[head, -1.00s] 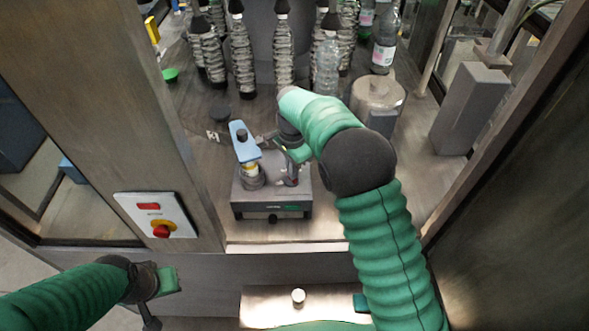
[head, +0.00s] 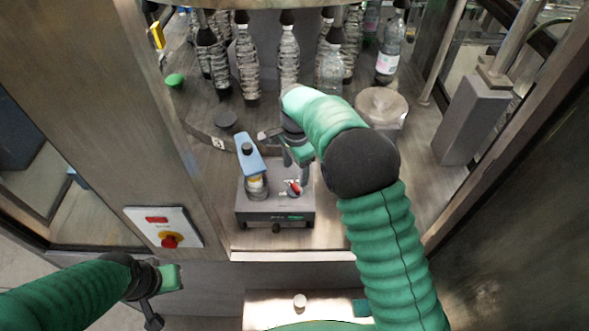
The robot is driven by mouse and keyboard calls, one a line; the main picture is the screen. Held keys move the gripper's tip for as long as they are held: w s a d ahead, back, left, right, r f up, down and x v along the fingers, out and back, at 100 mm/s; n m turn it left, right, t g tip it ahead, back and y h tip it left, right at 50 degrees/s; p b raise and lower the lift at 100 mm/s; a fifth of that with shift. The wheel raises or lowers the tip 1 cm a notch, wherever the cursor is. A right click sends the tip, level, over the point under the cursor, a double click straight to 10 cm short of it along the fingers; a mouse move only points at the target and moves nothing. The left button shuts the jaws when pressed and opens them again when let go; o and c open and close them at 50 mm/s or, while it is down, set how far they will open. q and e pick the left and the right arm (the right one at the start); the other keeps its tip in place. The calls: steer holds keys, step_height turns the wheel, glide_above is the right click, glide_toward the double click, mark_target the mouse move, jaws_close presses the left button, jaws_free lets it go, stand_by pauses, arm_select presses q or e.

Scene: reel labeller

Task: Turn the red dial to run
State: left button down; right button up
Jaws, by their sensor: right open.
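A small dial with red on it (head: 293,188) sits on the right of the top of a grey box (head: 275,208). Which mark the dial points to is too small to tell. My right gripper (head: 296,170) is open just above and behind the dial, its dark fingers apart with nothing seen between them. A red knob on a yellow disc (head: 170,240) is on a white panel on the left post, well away from the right gripper. My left gripper (head: 162,297) hangs at the lower left, below that panel, and its finger gap is unclear.
A blue lever-like part (head: 250,160) stands on the box just left of the dial. Several clear bottles (head: 289,60) stand at the back. A metal cylinder (head: 382,106) is behind my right arm. A post flanks the opening on the left.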

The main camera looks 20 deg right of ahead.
step_height(320, 180, up, 4)
steer(key=p, duration=0.3)
step_height(320, 180, up, 10)
steer(key=p, duration=0.8)
glide_above(293, 183)
steer(key=shift+s+d+f, duration=0.1)
steer(key=shift+s, duration=0.05)
